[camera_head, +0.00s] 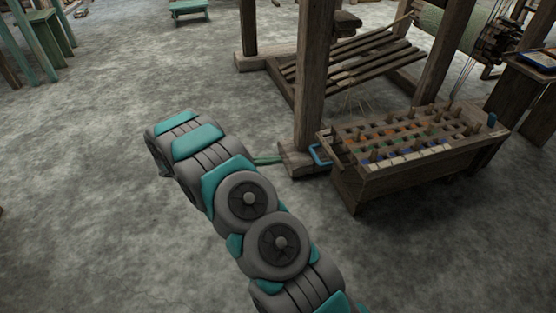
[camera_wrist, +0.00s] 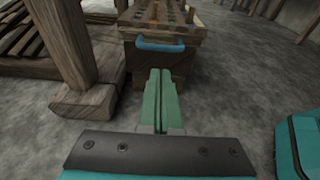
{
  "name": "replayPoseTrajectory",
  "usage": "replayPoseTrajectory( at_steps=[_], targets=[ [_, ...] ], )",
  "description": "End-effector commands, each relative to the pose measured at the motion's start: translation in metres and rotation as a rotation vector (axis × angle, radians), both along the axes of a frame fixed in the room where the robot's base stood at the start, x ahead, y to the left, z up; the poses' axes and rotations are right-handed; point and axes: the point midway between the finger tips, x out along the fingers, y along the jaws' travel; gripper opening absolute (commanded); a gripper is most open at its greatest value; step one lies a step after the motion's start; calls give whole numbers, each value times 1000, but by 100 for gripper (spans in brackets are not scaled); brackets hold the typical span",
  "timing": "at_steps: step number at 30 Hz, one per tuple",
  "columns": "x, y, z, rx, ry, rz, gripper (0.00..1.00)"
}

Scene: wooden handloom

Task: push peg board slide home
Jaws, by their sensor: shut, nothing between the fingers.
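The peg board (camera_head: 400,140) is a wooden box with rows of pegs and coloured pieces on top, at the right of the head view. Its slide end carries a blue handle (camera_head: 319,155) on the left side, facing my gripper. In the wrist view the handle (camera_wrist: 160,46) is straight ahead, above the fingertips in the picture. My gripper (camera_head: 280,159) has green fingers, shut together and empty, pointing at the handle end. The fingertips (camera_wrist: 161,72) appear short of the handle and not touching it. How far the slide sticks out is hard to tell.
A loom post (camera_head: 312,75) with a wooden foot (camera_head: 300,160) stands close beside my gripper, left of the board in the wrist view. Slatted treadles (camera_head: 350,62) lie behind. A small table (camera_head: 535,85) stands far right. The floor in front is clear.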

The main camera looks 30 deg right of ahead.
Motion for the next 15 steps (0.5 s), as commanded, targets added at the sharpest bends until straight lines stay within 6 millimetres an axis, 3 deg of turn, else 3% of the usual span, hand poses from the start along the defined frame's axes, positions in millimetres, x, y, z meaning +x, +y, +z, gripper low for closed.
replayPoseTrajectory(
  at_steps=[15],
  targets=[
    [-23, -91, -20, 1, 0, -2, 0]
  ],
)
